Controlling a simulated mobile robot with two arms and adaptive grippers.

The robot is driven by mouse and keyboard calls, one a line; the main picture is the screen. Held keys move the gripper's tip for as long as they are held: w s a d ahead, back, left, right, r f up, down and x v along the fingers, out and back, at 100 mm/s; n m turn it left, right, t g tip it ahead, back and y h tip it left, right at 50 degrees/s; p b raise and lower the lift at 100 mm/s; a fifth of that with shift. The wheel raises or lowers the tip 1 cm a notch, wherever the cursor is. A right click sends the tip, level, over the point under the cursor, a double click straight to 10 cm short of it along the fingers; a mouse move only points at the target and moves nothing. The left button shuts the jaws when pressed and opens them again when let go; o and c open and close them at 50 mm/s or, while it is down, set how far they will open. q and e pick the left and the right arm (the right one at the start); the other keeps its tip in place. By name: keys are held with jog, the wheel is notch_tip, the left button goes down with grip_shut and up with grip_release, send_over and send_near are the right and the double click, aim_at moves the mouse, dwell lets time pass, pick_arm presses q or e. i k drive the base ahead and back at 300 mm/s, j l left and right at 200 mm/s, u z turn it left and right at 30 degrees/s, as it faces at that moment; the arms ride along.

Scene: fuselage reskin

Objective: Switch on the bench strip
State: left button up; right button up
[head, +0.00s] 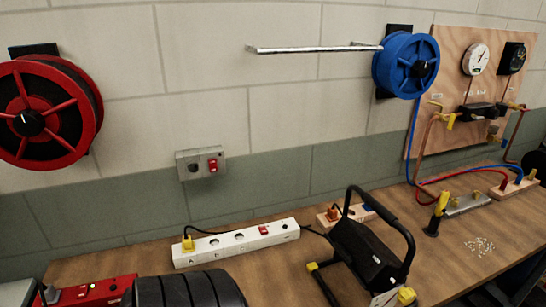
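The white bench strip (222,246) lies on the wooden bench near the wall, with letters and round sockets along its top. A yellow plug (188,243) sits in its left end socket, with a black cable. A small red rocker switch (263,230) is near its right end; I cannot tell which way it is pressed. A black cable leaves its right end toward a wooden block (325,220) with an orange plug (333,213), partly hidden by a black work lamp. I cannot make out either of my grippers in this view.
The black work lamp (372,250) stands right of the strip. A grey wall box (187,169) with a red switch is above it. A black ribbed object (190,291) and red box (100,293) are at the front left. Red (40,112) and blue (408,64) reels hang on the wall.

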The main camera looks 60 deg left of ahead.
aim_at(263, 230)
jog(key=u, duration=0.9)
jog(key=k+u, duration=0.15)
jog(key=u, duration=0.8)
jog(key=k+u, duration=0.1)
jog(key=u, duration=0.35)
